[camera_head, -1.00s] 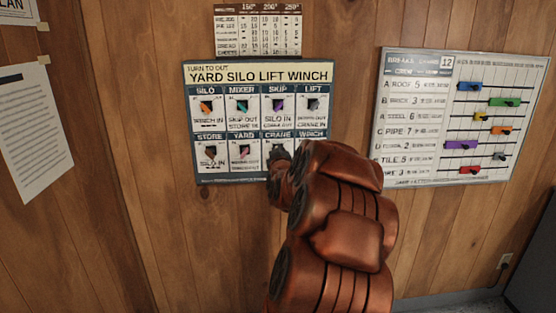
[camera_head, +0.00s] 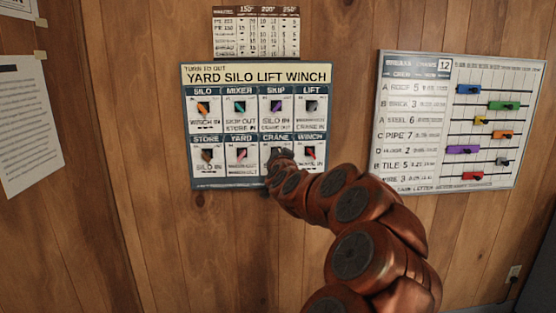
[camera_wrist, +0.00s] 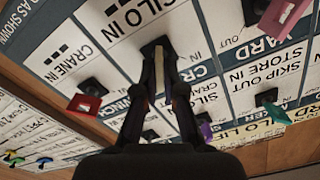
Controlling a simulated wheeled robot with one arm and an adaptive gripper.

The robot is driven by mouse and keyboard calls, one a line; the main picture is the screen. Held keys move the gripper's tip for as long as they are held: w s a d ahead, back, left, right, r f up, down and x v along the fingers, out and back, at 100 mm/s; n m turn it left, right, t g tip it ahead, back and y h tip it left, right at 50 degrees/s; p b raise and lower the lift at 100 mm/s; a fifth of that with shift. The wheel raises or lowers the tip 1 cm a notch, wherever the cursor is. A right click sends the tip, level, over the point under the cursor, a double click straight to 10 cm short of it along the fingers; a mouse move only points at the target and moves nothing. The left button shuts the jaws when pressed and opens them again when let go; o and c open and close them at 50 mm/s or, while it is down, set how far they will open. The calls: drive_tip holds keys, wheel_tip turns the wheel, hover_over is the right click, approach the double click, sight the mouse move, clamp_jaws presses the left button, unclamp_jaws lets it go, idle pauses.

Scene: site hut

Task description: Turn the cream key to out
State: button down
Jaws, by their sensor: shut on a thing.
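The key board (camera_head: 256,188) hangs on the wall with two rows of labelled keys. My gripper (camera_wrist: 160,72) is at the CRANE place in the lower row, its fingers shut around the key there. In the head view my gripper (camera_head: 279,156) and wrist cover part of the CRANE cell. The red WINCH key (camera_head: 309,153) is to its right and the pink YARD key (camera_head: 241,154) to its left. The purple SKIP key (camera_head: 276,106) is above it.
Other keys stand close around my fingers, among them the teal MIXER key (camera_wrist: 276,113). A white chart board (camera_head: 420,170) with coloured sliders hangs to the right. A small table sheet (camera_head: 256,35) is above the key board. Paper sheets (camera_head: 30,140) hang at left.

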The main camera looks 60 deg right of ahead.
drive_tip(key=shift+f+m, duration=0.15)
drive_tip(key=shift+m, duration=0.95)
drive_tip(key=shift+b, duration=0.3)
drive_tip(key=c, duration=1.3)
unclamp_jaws()
drive_tip(key=shift+s+m, duration=0.1)
drive_tip(key=shift+m, duration=0.2)
drive_tip(key=shift+v, duration=5.95)
